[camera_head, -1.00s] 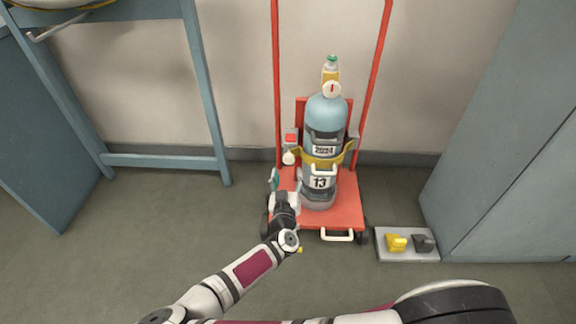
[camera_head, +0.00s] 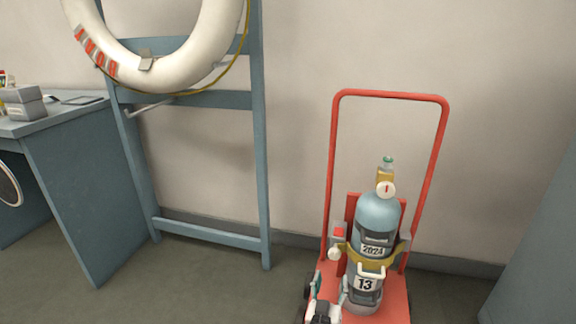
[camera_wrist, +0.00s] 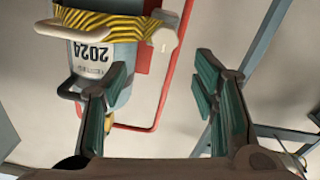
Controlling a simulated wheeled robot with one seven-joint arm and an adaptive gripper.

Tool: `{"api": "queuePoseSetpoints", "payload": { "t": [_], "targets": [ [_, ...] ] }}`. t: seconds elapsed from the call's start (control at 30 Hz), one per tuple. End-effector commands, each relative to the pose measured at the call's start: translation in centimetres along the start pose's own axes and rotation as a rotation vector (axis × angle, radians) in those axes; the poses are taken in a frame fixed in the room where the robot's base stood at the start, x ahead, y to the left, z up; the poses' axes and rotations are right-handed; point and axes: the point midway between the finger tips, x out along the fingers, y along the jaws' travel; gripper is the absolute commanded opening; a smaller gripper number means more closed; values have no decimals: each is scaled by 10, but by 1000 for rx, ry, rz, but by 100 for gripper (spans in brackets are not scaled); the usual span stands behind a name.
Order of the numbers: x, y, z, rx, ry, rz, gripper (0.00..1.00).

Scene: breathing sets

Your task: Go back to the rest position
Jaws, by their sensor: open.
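My gripper (camera_head: 328,291) is at the bottom edge of the head view, just left of the lower part of the grey-blue cylinder (camera_head: 378,215). In the wrist view my gripper (camera_wrist: 160,78) has its dark green finger pads wide apart with nothing between them. The cylinder, labelled 2024 and 13, stands upright on the red trolley (camera_head: 443,150), held by a yellow strap (camera_head: 366,257). In the wrist view the cylinder (camera_wrist: 120,98) appears upside down at upper left, partly behind the left finger. I cannot tell whether that finger touches it. Most of my arm is out of view.
A blue-grey stand (camera_head: 258,170) with a white lifebuoy (camera_head: 182,75) is on the left, beside a desk (camera_head: 75,130) holding a grey box (camera_head: 22,105). A grey cabinet (camera_head: 540,250) is at right. The wall is close behind the trolley. Floor shows between stand and trolley.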

Motion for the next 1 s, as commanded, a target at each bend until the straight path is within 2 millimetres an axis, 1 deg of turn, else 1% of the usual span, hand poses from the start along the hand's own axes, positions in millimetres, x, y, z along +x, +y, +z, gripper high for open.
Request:
{"api": "queuePoseSetpoints", "payload": {
  "t": [0.17, 0.3, 0.47, 0.6, 0.77, 0.87, 1.0],
  "targets": [
    [-3, 22, -25, 354, 9, 151, 54],
    [-9, 48, -48, 699, 55, 312, 54],
    [-19, 80, -74, 1073, 152, 501, 54],
    [-31, 109, -95, 1376, 274, 668, 54],
    [-50, 140, -119, 1696, 461, 858, 54],
    [-64, 159, -133, 1877, 603, 974, 54],
    [-86, 183, -153, 2103, 837, 1131, 54]
  ]
}}
